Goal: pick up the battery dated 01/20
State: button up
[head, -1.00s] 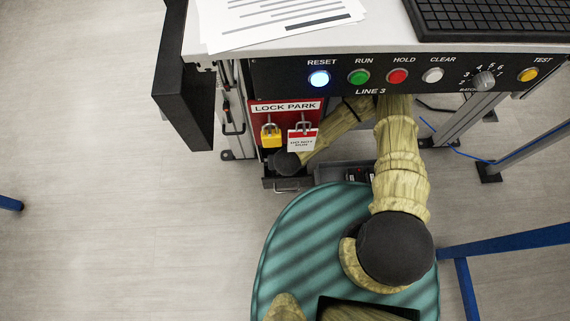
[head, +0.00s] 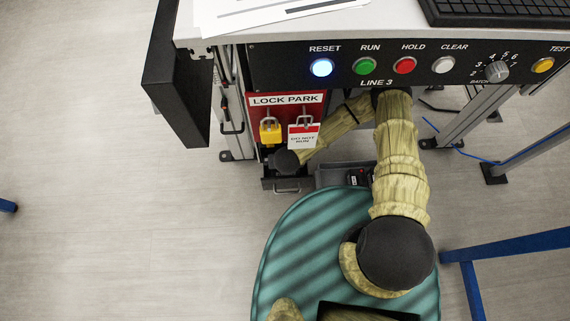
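No battery with a readable 01/20 date shows in the head view. Small dark objects with red marks (head: 357,178) sit in a grey tray beneath the desk, partly behind my arm; they are too small to identify or read. My arm reaches forward under the control panel, then bends back left to a dark rounded joint beside the lock board. My gripper is not visible; the end of my arm beyond that joint is hidden.
The desk's LINE 3 panel (head: 410,62) overhangs my arm, with RESET lit. A LOCK PARK board (head: 285,99) holds a yellow padlock (head: 270,131) and a tag (head: 303,135). Desk legs and blue bars (head: 508,243) stand right.

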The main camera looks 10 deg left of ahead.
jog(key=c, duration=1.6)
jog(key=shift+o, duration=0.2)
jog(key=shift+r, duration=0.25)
